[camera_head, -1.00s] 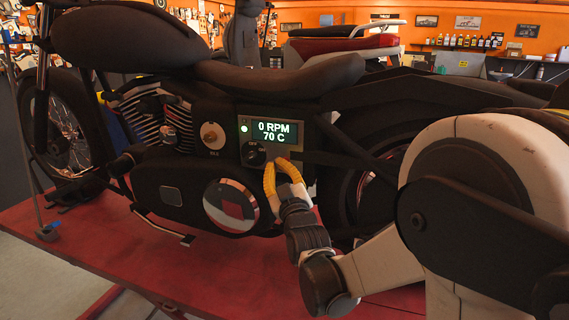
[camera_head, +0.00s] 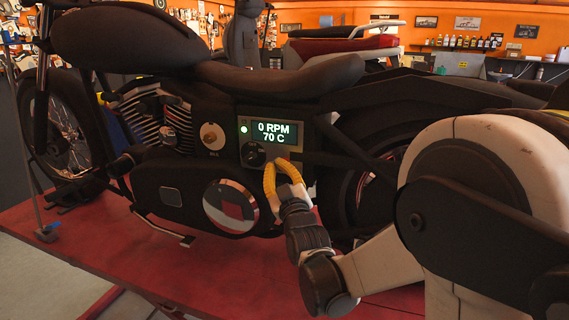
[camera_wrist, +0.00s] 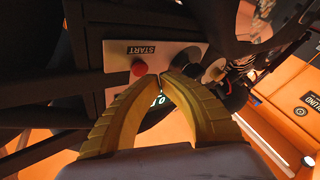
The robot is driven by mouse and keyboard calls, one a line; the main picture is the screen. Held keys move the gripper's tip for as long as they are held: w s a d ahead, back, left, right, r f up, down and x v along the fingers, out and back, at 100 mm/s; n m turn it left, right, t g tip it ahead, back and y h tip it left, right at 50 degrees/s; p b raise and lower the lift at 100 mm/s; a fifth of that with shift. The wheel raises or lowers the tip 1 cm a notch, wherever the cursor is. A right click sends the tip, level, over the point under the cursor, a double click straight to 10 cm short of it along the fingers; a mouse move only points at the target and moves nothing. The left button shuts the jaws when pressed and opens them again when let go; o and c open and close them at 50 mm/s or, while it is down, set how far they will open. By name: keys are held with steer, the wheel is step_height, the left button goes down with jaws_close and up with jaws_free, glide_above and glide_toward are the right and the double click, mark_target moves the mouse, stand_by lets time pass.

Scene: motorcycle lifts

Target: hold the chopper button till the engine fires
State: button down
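The chopper (camera_head: 270,75) stands on a red lift. Its control panel has a lit display (camera_head: 274,132) reading 0 RPM and 70 C, a green lamp (camera_head: 244,129) and a black knob (camera_head: 253,154). In the wrist view, a red button (camera_wrist: 138,68) sits beside a START label (camera_wrist: 141,49). My gripper (camera_head: 279,161) has yellow fingers at the panel's lower edge. In the wrist view, the fingertips (camera_wrist: 165,76) come together, empty, just right of the red button and apart from it in the picture. In the head view, the button is hidden behind the fingers.
The red lift deck (camera_head: 100,240) lies under the chopper. A tan knob (camera_head: 212,135) is left of the panel. The rear wheel (camera_head: 370,185) is close to my arm on the right.

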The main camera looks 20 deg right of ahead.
steer(key=shift+w, duration=0.1)
stand_by(0.4)
steer(key=shift+w+d, duration=0.25)
steer(key=shift+w, duration=0.05)
steer(key=shift+w+d, duration=0.3)
steer(key=shift+w, duration=0.05)
stand_by(0.8)
steer(key=shift+a, duration=0.1)
steer(key=shift+s+a, duration=0.45)
steer(key=shift+s, duration=0.25)
steer(key=s+a, duration=0.1)
steer(key=s, duration=0.1)
steer(key=s+a, duration=0.2)
stand_by(0.5)
steer(key=shift+s, duration=0.1)
